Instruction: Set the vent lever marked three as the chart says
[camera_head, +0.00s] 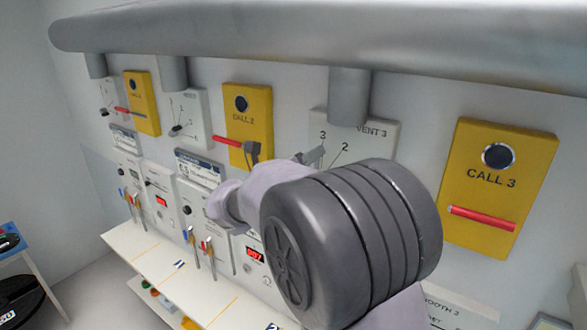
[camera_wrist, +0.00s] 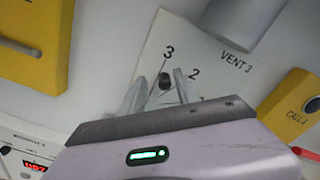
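The VENT 3 plate (camera_head: 375,133) is a pale panel on the wall, partly hidden behind my arm in the head view. In the wrist view the plate (camera_wrist: 225,68) shows the marks 3 and 2 with thin lines running down from them. A small dark knob (camera_wrist: 165,83) of the lever shows below the 3. My gripper (camera_wrist: 158,80) is at the plate, its two pale fingers apart with the knob showing between them. I cannot tell whether they touch it. The rest of the lever and the lower plate are hidden by my gripper. No chart can be clearly made out.
The yellow CALL 3 box (camera_head: 495,185) with a red bar is right of the plate; the CALL 2 box (camera_head: 247,125) is left. A grey pipe (camera_head: 349,95) drops onto the plate from a large duct (camera_head: 330,38). A shelf (camera_head: 165,270) runs below.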

